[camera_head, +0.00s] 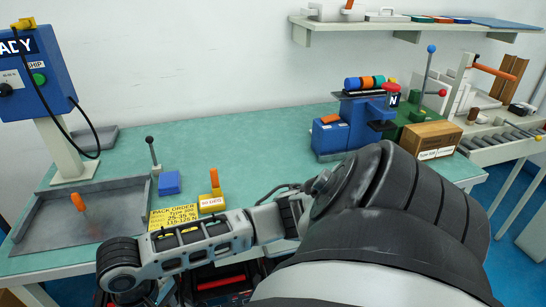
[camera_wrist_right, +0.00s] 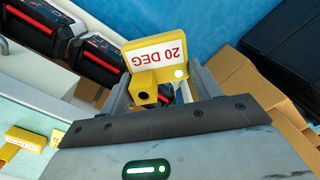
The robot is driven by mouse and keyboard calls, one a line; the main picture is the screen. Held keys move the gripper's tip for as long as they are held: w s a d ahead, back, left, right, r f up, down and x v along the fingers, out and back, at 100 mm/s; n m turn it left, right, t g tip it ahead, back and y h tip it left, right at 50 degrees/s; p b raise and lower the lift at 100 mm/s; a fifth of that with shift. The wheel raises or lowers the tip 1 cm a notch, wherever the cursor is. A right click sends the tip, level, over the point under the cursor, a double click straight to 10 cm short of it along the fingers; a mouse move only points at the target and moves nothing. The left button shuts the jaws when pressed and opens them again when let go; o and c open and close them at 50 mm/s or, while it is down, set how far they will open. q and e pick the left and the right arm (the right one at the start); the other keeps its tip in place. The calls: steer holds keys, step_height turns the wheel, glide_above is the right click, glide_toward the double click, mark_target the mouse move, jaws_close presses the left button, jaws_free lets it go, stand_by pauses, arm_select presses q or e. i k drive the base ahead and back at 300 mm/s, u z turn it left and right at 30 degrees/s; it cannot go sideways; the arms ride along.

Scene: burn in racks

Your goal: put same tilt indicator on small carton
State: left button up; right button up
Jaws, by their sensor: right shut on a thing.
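My right gripper (camera_wrist_right: 158,86) is shut on a yellow tilt indicator (camera_wrist_right: 140,50) in the right wrist view. Its white label reads "20 DEG", upside down in the picture. Another yellow block (camera_head: 212,202) with a white label and an orange handle stands on the green bench in the head view. It also shows at the lower left of the wrist view (camera_wrist_right: 26,138). A small brown carton (camera_head: 435,140) with a white label sits at the bench's right end, away from the gripper. The right gripper is hidden in the head view. My left gripper is in neither view.
A yellow pack order card (camera_head: 160,217) and a blue block (camera_head: 169,183) lie beside a grey tray (camera_head: 45,240). A blue machine (camera_head: 345,135) stands near the carton. Brown cardboard (camera_wrist_right: 260,80) and black-red cases (camera_wrist_right: 100,62) show below. The middle bench (camera_head: 250,140) is clear.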

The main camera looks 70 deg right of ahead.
mark_target(428, 129)
steer(key=u, duration=1.2)
steer(key=k, duration=2.25)
steer(key=z, duration=2.45)
steer(key=i, duration=0.45)
